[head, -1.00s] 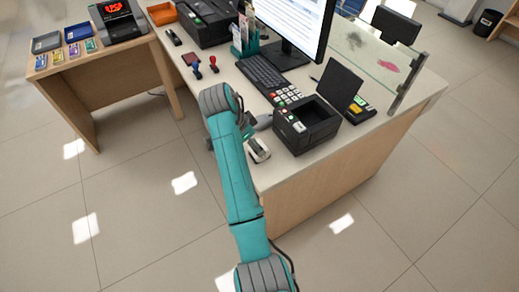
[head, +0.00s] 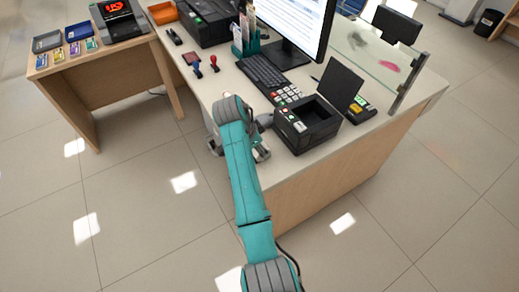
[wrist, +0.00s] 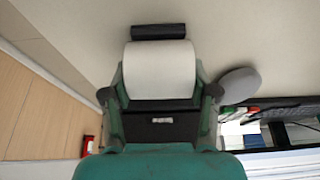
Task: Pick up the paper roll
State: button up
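The white paper roll (wrist: 160,70) shows in the wrist view, between the two fingers of my gripper (wrist: 160,92). A finger stands on each side of it, close to its ends, and the gripper looks open. I cannot see clear contact. In the head view my wrist is at the near left edge of the counter (head: 330,150), and it hides most of the roll and the gripper.
A dark bar (wrist: 158,31) lies just beyond the roll. A grey rounded object (wrist: 238,85) is close to the right finger. The black card printer-like box (head: 305,125) stands right of my wrist, with the keyboard (head: 262,75) behind. Floor left of the counter is free.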

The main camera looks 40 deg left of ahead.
jog(key=shift+c, duration=0.8)
